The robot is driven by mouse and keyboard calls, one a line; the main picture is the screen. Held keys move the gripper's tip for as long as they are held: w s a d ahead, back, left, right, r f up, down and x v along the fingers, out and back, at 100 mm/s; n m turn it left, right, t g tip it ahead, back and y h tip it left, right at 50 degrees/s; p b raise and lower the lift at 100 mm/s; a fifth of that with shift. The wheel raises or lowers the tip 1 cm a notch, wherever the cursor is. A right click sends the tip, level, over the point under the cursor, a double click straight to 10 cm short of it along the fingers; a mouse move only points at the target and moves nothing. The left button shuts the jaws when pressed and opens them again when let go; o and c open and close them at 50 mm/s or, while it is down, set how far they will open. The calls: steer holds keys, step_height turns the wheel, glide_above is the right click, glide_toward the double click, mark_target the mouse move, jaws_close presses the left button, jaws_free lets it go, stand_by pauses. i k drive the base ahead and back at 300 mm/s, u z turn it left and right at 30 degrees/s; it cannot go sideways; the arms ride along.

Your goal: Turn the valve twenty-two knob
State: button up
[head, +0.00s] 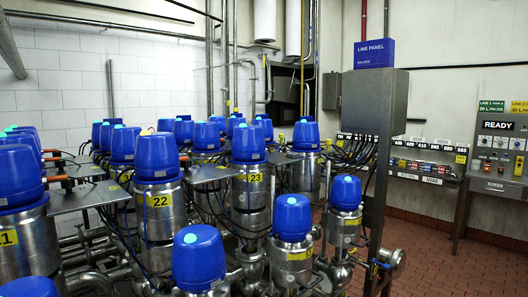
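The valve with the yellow label 22 (159,201) stands upright left of centre in the head view. It has a shiny steel cylinder body (160,224) and a blue domed cap (157,157) on top. Its lower part runs down among pipes and is partly hidden by the blue-capped valve in front. I cannot make out a separate knob on it. My gripper is not in view.
Valve 23 (249,196) stands to the right, and valve 21 (22,245) at the left edge. Shorter blue-capped valves (199,258) stand in front. A grey metal cabinet post (376,110) stands right of the matrix. Brick-coloured floor (440,265) is clear at the right.

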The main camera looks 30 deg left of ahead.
mark_target(186, 164)
steer(key=u, duration=0.25)
steer(key=i, duration=1.1)
steer(key=u, duration=1.5)
steer(key=i, duration=0.65)
steer(key=u, duration=0.6)
